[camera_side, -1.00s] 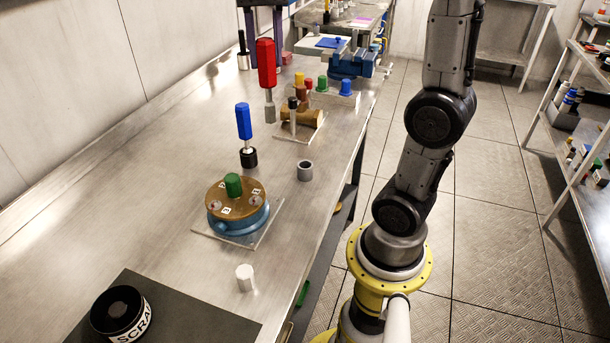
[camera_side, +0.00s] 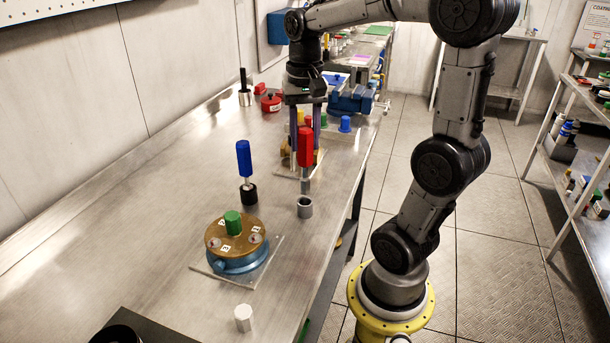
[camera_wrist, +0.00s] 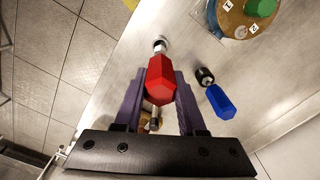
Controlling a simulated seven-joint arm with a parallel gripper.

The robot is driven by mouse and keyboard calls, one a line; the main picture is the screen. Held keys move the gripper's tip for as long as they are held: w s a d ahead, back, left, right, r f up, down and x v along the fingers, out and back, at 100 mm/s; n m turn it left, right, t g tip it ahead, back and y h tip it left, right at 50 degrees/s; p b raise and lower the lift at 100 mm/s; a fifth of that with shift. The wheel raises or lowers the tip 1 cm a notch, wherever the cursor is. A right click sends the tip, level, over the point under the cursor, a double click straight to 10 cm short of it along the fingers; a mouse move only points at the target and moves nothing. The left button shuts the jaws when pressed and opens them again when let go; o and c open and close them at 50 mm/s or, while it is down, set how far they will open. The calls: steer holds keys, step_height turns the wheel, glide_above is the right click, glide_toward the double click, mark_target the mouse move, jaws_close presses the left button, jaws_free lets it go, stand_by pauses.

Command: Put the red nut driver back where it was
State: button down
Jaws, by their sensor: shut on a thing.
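The red nut driver (camera_side: 305,147) is upright between the fingers of my gripper (camera_side: 305,143), which is shut on its red handle. Its metal shaft points down at a grey ring-shaped holder (camera_side: 305,208) on the bench. The lower end lines up with the holder's mouth in the side view; I cannot tell how far inside it is. In the wrist view the red handle (camera_wrist: 161,80) sits between the purple fingers and hides most of the shaft.
A blue driver (camera_side: 244,158) stands upright in a black base to the left. A blue housing with a brass cover (camera_side: 236,240) is in front, near a white cylinder (camera_side: 243,318). A blue vise (camera_side: 350,97) and coloured-capped parts (camera_side: 345,124) are behind. The bench's right edge is close.

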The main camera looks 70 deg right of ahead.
mark_target(305, 161)
steer(key=shift+f, duration=3.1)
steer(key=c, duration=0.5)
jaws_free()
